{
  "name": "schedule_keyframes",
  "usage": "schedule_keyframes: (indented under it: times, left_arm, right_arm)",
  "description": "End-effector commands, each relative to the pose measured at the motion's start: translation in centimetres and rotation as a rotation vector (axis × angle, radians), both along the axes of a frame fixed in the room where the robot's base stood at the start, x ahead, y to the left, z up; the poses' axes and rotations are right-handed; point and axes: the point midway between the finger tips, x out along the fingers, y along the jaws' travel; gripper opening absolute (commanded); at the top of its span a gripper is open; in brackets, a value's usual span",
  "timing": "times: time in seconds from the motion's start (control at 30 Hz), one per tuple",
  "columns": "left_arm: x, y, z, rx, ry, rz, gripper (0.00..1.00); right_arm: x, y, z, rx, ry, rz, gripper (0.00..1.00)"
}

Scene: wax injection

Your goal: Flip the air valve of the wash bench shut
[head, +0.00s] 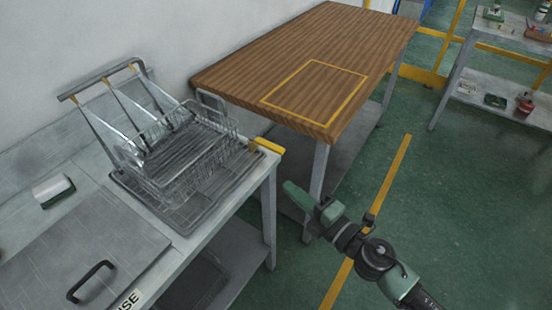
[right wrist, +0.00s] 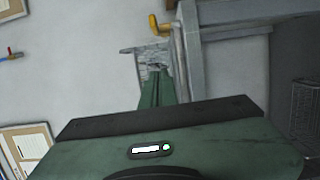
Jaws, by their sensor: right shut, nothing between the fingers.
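The wash bench (head: 225,228) is at the left of the head view. A yellow bar-like part (head: 270,146) lies at its far right corner, with a small brass-coloured piece beside it. In the right wrist view a yellow lever-like part (right wrist: 160,27) shows beyond the fingers; I take it for the air valve's handle, but its position is hard to read. My right gripper (head: 289,188) is shut and empty, in front of the bench's right end and apart from the yellow part. Its fingers (right wrist: 156,88) are together in the wrist view. My left gripper is out of view.
A wire basket (head: 180,165) on a hinged rack stands on the bench, near a lid with a black handle (head: 91,281). A wooden table (head: 300,45) with a yellow-outlined square is behind. A shelf (head: 500,95) is far right. Green floor is open at right.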

Motion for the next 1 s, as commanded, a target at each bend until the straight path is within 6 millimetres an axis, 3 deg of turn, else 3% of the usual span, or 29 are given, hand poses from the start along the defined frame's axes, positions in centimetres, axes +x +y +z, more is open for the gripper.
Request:
schedule_keyframes:
  times: [0.5, 0.7, 1.0]
  left_arm:
    - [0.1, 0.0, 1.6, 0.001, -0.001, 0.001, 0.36]
    - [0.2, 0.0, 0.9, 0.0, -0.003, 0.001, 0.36]
    - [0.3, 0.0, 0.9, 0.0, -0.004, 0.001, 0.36]
  right_arm:
    - [7.7, 6.4, 0.3, 0.003, -0.001, -0.001, 0.0]
    - [9.8, 4.3, -0.1, 0.0, 0.0, -0.002, 0.0]
    - [10.5, 3.7, 0.0, 0.001, 0.001, 0.0, 0.0]
